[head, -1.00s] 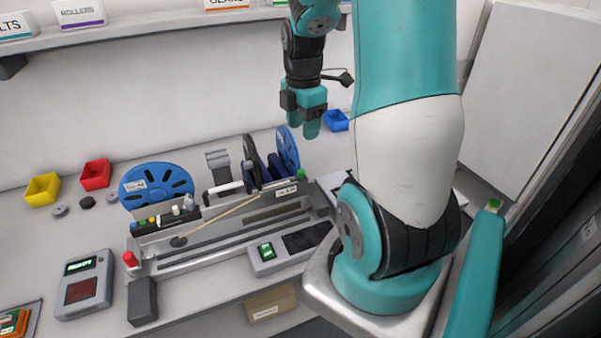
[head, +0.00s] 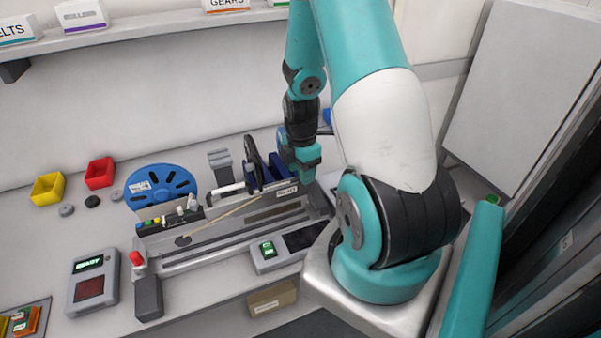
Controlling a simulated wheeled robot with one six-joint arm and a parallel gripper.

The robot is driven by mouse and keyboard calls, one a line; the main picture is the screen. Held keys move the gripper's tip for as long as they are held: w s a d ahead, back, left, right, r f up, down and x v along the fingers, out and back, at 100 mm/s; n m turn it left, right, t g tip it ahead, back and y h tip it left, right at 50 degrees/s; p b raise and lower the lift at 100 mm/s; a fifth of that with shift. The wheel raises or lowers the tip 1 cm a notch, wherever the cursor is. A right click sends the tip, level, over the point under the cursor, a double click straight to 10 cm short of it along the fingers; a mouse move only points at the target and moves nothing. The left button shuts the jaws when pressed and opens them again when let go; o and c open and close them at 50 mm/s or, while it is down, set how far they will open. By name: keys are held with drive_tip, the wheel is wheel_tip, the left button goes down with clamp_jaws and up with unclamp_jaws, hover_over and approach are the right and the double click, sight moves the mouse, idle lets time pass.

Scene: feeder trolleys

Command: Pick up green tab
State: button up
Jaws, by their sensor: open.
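My gripper (head: 306,173) has teal fingers and is low over the right end of the feeder trolley (head: 232,233), beside the small white label (head: 287,191). It looks empty, though the gap between the fingers is hard to see. I cannot make out the green tab for certain now. A small green spot at that right end, above the label, shows in the earlier view, and my gripper covers that place now. Whether the fingers touch anything there is hidden.
A blue reel (head: 161,186) stands at the trolley's left back, with dark reels (head: 253,158) near my gripper. Yellow (head: 47,188) and red (head: 99,173) bins stand at left. A ready-display box (head: 92,283) is front left.

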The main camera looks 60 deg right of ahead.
clamp_jaws()
idle(0.4)
